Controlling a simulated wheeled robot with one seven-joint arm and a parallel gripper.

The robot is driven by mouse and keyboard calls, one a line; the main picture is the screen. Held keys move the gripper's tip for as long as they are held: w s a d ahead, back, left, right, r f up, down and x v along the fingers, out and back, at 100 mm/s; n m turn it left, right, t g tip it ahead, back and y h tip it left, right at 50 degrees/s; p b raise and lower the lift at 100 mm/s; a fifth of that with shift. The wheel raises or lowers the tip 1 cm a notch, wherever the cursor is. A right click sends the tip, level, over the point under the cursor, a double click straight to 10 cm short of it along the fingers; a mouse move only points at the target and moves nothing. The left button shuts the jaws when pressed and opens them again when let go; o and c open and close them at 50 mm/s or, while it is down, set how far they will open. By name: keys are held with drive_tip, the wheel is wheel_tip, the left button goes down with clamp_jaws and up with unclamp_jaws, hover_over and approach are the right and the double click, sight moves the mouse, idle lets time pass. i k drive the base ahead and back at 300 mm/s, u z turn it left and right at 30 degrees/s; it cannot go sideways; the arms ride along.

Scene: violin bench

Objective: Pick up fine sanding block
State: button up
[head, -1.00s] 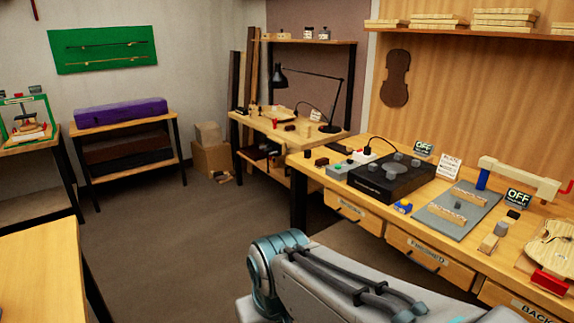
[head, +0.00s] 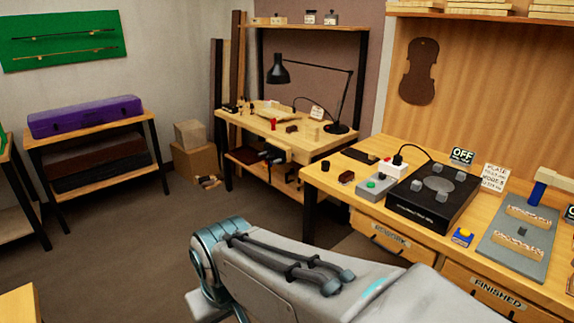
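I cannot pick out the fine sanding block for certain in the head view. Small candidate items lie on the right workbench (head: 405,226): a reddish-brown block (head: 346,177), a dark round piece (head: 325,165) and a small blue and yellow item (head: 462,237). My gripper is not in view. Only my grey arm shows at the bottom middle, in front of the bench's drawers.
A black plate device (head: 410,206) with grey pieces, a grey-green switch box (head: 375,187) and a grey mat (head: 497,258) with pale strips occupy the bench. A lamp (head: 277,72) stands on the back bench. The floor (head: 120,255) at left is open.

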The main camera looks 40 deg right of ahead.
sight(347, 177)
drive_tip(key=z, duration=0.25)
drive_tip(key=i, duration=1.55)
drive_tip(key=z, duration=1.35)
drive_tip(key=i, duration=0.9)
drive_tip(key=z, duration=1.15)
drive_tip(key=i, duration=0.25)
drive_tip(key=z, duration=0.1)
